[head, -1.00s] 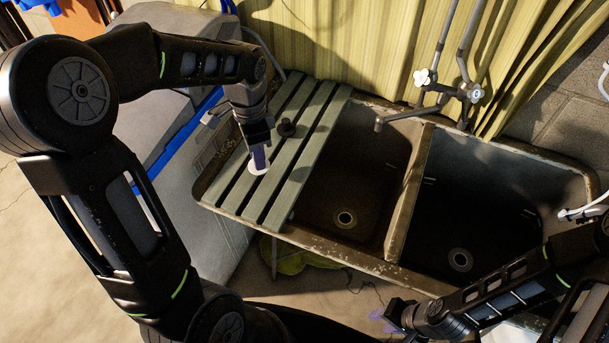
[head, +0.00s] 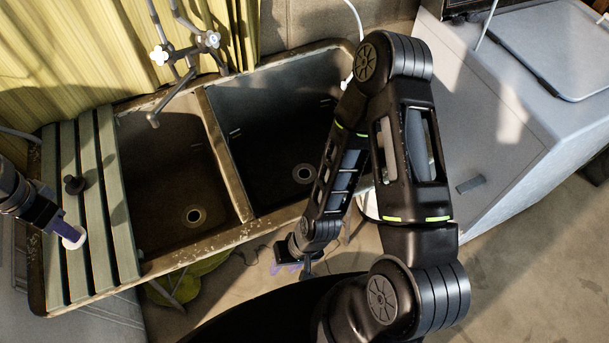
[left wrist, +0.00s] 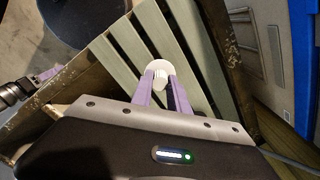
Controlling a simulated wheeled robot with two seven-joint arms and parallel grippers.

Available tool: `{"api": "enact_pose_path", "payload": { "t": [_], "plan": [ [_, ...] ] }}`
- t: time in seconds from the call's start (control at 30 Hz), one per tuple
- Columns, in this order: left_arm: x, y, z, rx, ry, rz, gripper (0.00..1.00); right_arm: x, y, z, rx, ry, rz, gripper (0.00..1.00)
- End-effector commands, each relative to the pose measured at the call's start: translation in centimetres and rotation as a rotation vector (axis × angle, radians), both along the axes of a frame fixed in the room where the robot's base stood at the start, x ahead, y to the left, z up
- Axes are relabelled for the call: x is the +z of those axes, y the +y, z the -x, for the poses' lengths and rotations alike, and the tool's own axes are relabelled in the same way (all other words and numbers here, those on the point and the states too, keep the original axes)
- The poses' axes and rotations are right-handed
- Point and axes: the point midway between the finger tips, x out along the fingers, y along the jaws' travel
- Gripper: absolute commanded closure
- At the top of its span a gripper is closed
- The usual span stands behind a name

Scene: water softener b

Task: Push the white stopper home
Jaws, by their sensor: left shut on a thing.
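The white stopper (head: 75,239) is a small white disc-like piece over the slatted rack at the left of the double sink. My left gripper (head: 66,230) is shut on it at the left edge of the head view. In the left wrist view the stopper (left wrist: 159,72) sits between the tips of the purple fingers (left wrist: 158,86), above the slats. I cannot tell whether it touches them. My right gripper (head: 292,262) hangs in front of the sink's near edge, apart from the stopper. Its fingers are too small and dark to read.
The sink has a left basin drain (head: 194,215) and a right basin drain (head: 304,173); both basins look empty. A tap (head: 154,118) reaches over the left basin. A large grey-white cabinet (head: 480,115) stands at the right.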

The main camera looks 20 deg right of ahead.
Motion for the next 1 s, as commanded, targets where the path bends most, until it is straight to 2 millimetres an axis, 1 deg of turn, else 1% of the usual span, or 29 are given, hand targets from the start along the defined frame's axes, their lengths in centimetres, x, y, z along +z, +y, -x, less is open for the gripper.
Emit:
{"api": "enact_pose_path", "payload": {
  "t": [0.23, 0.37, 0.47, 0.53, 0.6, 0.73, 0.8, 0.9, 1.0],
  "plan": [
    [0.0, -0.1, -0.1, 0.005, 0.000, 0.000, 1.00, 0.0, 0.0, 0.0, 0.000, 0.000, 0.000, 0.64],
    [0.1, -0.9, -1.1, 0.061, 0.000, -0.001, 1.00, 0.0, 0.0, 0.0, -0.001, 0.001, 0.001, 0.64],
    [0.2, -2.3, -2.9, 0.164, -0.001, -0.002, 1.00, -0.1, 0.0, 0.1, 0.000, 0.003, 0.002, 0.64],
    [0.3, -3.8, -4.4, 0.263, 0.001, -0.004, 1.00, -0.1, -0.1, 0.1, -0.001, 0.004, 0.002, 0.64],
    [0.4, -5.6, -6.0, 0.373, -0.001, -0.004, 1.00, -0.2, -0.1, 0.2, -0.001, 0.006, 0.004, 0.64],
    [0.4, -9.1, -8.6, 0.573, -0.001, -0.002, 1.00, -0.3, -0.1, 0.3, -0.002, 0.009, 0.006, 0.64],
    [0.5, -10.7, -9.5, 0.657, -0.001, -0.002, 1.00, -0.3, -0.2, 0.3, -0.003, 0.010, 0.007, 0.64],
    [0.5, -12.0, -10.2, 0.736, 0.001, -0.001, 1.00, -0.3, -0.2, 0.4, -0.004, 0.011, 0.007, 0.64],
    [0.5, -12.4, -10.5, 0.765, 0.000, 0.000, 1.00, -0.4, -0.2, 0.4, -0.004, 0.011, 0.008, 0.64]
  ]
}}
